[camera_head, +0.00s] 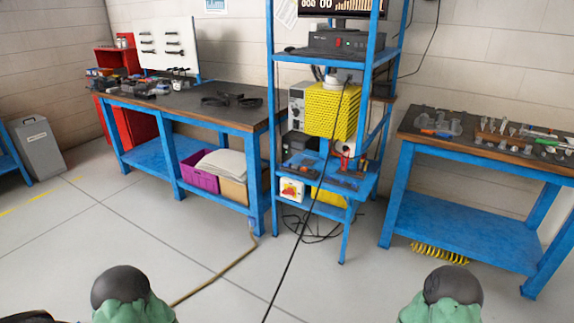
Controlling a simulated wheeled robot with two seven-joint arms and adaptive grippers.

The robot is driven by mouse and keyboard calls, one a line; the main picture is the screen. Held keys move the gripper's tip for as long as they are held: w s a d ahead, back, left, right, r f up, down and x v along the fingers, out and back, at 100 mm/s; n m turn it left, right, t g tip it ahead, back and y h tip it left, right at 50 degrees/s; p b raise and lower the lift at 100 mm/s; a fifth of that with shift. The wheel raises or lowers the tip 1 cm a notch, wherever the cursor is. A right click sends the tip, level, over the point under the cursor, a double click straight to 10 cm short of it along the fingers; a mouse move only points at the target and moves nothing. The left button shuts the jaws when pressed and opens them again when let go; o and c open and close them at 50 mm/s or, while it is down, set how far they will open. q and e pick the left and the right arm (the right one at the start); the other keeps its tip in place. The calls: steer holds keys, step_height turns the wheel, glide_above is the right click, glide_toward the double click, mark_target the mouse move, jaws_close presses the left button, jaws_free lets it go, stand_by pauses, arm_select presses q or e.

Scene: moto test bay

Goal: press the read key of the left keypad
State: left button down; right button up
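I cannot make out a left keypad or a read key in the head view. Small devices lie too small to tell apart on the left workbench (226,113) and on the right workbench (457,144). Neither of my grippers shows. Only two rounded dark and green parts, which look like my own arms, rise at the bottom edge, one left and one right of centre.
A black cable (304,232) and a brown hose (222,272) cross the floor. A grey bin (37,148) stands far left. Open floor lies in front.

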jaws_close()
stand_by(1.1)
